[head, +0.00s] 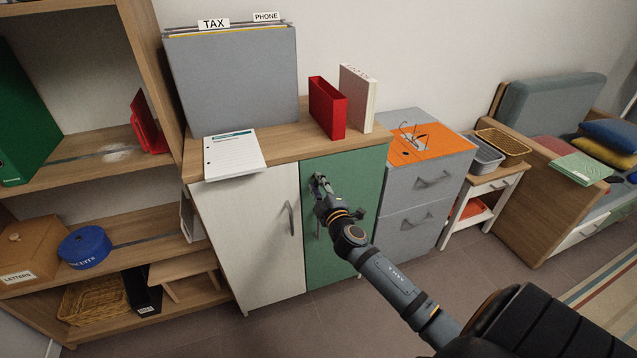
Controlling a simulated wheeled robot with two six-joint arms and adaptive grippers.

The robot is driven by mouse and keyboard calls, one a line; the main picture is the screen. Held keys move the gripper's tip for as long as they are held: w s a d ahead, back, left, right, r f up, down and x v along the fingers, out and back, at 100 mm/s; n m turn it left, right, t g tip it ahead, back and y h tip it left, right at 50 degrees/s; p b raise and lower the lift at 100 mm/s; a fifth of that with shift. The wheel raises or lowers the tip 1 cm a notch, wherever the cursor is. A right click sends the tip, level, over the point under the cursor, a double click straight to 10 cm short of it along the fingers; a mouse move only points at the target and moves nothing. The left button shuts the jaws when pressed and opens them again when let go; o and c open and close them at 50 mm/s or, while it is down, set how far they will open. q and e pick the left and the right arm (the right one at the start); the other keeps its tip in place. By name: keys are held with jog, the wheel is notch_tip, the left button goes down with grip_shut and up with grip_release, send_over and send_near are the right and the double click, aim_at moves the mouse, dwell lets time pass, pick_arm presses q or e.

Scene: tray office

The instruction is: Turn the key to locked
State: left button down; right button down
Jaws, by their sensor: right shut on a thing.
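The key is not visible; it is hidden at the jaws of my right gripper (319,182). That gripper is at the upper left part of the green cabinet door (345,188), close to its left edge. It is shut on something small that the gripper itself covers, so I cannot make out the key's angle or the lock. The green door is closed, beside a closed white door (250,240) with a grey handle (289,218). My left gripper is not in view.
On the cabinet top (280,142) stand a grey file box (235,80), a paper sheet (234,154), a red holder (327,108) and a white book (357,98). A grey drawer unit (425,190) stands to the right. Open shelves (130,222) are at left.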

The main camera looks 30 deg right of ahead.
jog(key=n+p, duration=0.1)
jog(key=n, duration=0.3)
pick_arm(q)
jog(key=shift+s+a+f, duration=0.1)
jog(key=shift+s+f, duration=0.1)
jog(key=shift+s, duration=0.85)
pick_arm(e)
jog(key=shift+n, duration=0.3)
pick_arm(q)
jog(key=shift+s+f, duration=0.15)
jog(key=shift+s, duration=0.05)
pick_arm(e)
jog(key=shift+f, duration=0.1)
jog(key=c, duration=1)
grip_release()
jog(key=shift+c, duration=0.2)
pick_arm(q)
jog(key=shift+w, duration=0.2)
